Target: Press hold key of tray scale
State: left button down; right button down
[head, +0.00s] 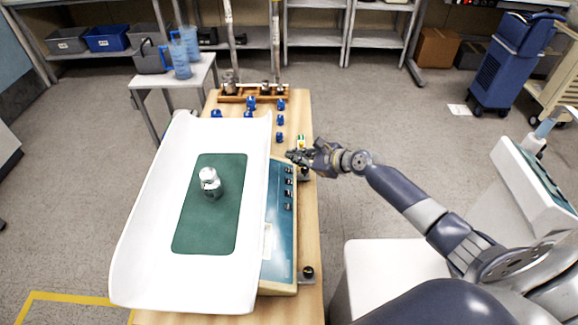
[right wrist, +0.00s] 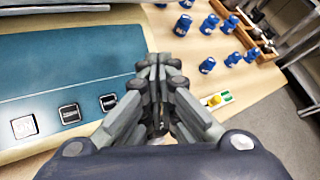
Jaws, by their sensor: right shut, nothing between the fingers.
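The tray scale has a white curved tray (head: 150,235) with a green mat (head: 205,235) and a teal key panel (head: 280,225) along its right side. Several dark keys (head: 288,194) run along the panel. In the right wrist view the panel (right wrist: 60,75) shows a pale key (right wrist: 24,127) and two dark keys, one in the middle (right wrist: 69,114) and one nearest my gripper (right wrist: 108,102). The labels are too small to read surely. My right gripper (head: 291,156) is shut and empty at the panel's far end; its fingertips (right wrist: 158,62) hide part of the panel. My left gripper is out of view.
A silvery metal weight (head: 211,185) stands on the mat. A small yellow-and-green level (right wrist: 216,100) lies near my right gripper. A white side table (head: 180,78) holds jugs.

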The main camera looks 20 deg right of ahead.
jog(key=shift+s+d+r+p, duration=0.15)
jog(key=shift+d+r+p, duration=0.1)
jog(key=shift+r+p, duration=0.3)
jog(key=shift+s+d+r+p, duration=0.1)
jog(key=shift+d+r+p, duration=0.15)
jog(key=shift+r, duration=0.45)
